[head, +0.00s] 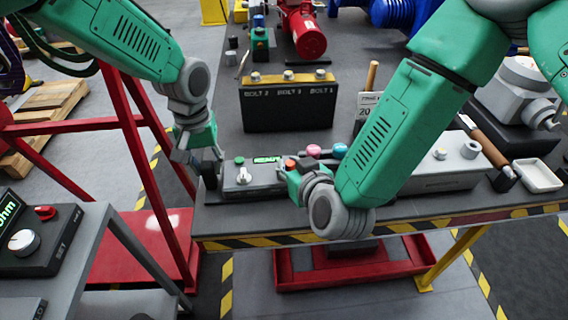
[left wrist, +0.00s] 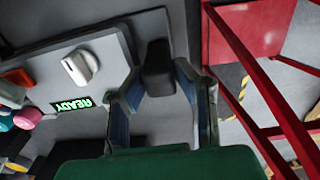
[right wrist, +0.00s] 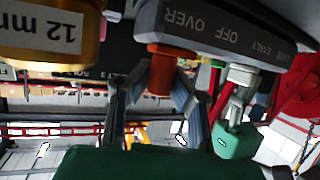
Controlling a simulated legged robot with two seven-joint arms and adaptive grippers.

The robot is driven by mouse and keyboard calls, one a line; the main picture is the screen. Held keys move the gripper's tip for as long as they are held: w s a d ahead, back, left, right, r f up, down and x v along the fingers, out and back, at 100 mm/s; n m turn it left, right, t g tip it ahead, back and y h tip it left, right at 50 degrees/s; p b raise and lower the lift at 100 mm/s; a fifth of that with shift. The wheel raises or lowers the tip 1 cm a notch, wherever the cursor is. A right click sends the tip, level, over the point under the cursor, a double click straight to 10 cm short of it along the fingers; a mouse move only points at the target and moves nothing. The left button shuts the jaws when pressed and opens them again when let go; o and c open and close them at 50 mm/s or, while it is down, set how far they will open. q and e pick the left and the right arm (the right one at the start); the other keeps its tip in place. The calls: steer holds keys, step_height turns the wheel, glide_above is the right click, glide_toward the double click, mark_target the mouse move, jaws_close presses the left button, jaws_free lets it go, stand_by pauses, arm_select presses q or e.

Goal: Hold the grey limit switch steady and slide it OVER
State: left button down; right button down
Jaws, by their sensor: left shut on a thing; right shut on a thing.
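A grey box with a white knob, green button and lit READY display (head: 266,160) stands near the table's front edge; the display also shows in the left wrist view (left wrist: 73,103). My left gripper (head: 205,162) is shut on a dark grey block (left wrist: 158,68) at the box's left end. My right gripper (right wrist: 158,98) is shut on an orange knob (right wrist: 164,68), beside a dark grey face marked OVER, OFF, LATE, EARLY (right wrist: 215,30). In the head view my right gripper (head: 290,172) partly hides this spot. I cannot tell which part is the limit switch.
Pink (head: 313,151) and teal (head: 340,150) knobs stand right of the orange one. A black bolt box (head: 289,110) stands behind. A white tray (head: 537,175) lies right. The striped table edge (head: 290,240) is close in front.

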arm_select(q)
steer(key=shift+a, duration=0.2)
arm_select(e)
steer(key=c, duration=1.4)
jaws_free()
steer(key=shift+d, duration=0.25)
steer(key=v, duration=1.1)
steer(key=shift+s+r, duration=0.1)
steer(key=shift+s, duration=0.3)
arm_select(q)
steer(key=c, duration=1.2)
jaws_free()
